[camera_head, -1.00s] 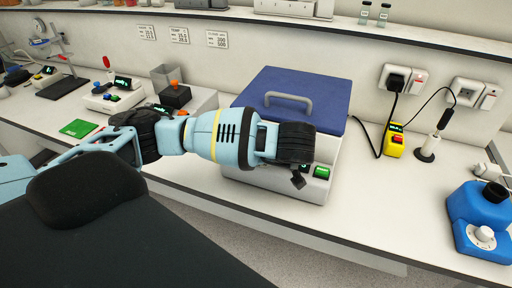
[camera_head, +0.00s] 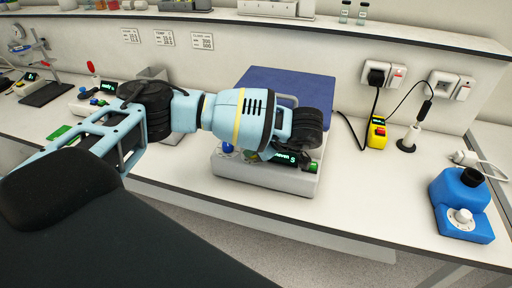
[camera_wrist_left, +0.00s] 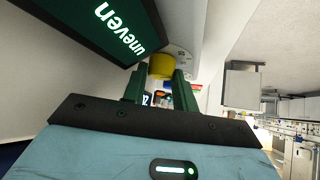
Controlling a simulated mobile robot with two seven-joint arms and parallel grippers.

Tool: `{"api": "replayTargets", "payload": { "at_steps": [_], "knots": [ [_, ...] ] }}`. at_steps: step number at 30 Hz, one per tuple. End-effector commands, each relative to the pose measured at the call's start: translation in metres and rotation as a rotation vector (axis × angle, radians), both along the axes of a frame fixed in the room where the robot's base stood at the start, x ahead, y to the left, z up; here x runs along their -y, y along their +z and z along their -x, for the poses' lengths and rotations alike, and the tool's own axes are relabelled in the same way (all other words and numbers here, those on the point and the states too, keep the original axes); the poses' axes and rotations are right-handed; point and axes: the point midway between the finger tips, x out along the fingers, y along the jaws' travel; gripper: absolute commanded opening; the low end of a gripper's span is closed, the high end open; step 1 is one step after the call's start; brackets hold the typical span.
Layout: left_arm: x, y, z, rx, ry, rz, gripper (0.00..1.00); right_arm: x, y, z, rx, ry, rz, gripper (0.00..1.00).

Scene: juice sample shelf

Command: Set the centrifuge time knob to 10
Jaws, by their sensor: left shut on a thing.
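The centrifuge (camera_head: 222,167) is a pale box with a dark blue lid (camera_head: 310,88) on the bench. Its front panel has a blue knob (camera_head: 227,148) and a lit display (camera_head: 284,158) ending in 5. In the left wrist view the display (camera_wrist_left: 122,27) reads "uneven". My left gripper (camera_head: 262,152) reaches down to the panel, left of the display, its fingers mostly hidden by the wrist. In the left wrist view the gripper (camera_wrist_left: 160,84) is shut on a yellow knob (camera_wrist_left: 161,65). The number it points to cannot be read. My right gripper is out of view.
A blue device with a white dial (camera_head: 464,216) stands at the right. A yellow switch box (camera_head: 377,132) and a white stand (camera_head: 408,140) are behind it near the wall sockets.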

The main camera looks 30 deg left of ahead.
Motion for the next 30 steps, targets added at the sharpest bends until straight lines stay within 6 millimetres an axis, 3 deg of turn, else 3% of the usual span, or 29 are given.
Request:
{"api": "replayTargets", "payload": {
  "at_steps": [5,6,11,22,30],
  "knots": [
    [0.001,-0.002,0.000,-0.003,-0.003,0.002,0.05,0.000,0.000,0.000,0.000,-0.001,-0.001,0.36],
    [0.001,-0.002,0.000,-0.003,-0.003,0.002,0.29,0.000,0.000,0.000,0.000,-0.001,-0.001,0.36],
    [0.001,-0.001,0.000,-0.003,-0.003,0.002,0.50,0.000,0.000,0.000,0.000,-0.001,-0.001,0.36],
    [0.004,0.002,0.000,-0.002,-0.004,0.002,0.50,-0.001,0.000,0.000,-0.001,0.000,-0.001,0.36],
    [0.028,0.028,0.004,0.003,-0.008,0.002,0.50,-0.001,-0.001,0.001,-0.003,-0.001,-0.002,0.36]
  ]
}}
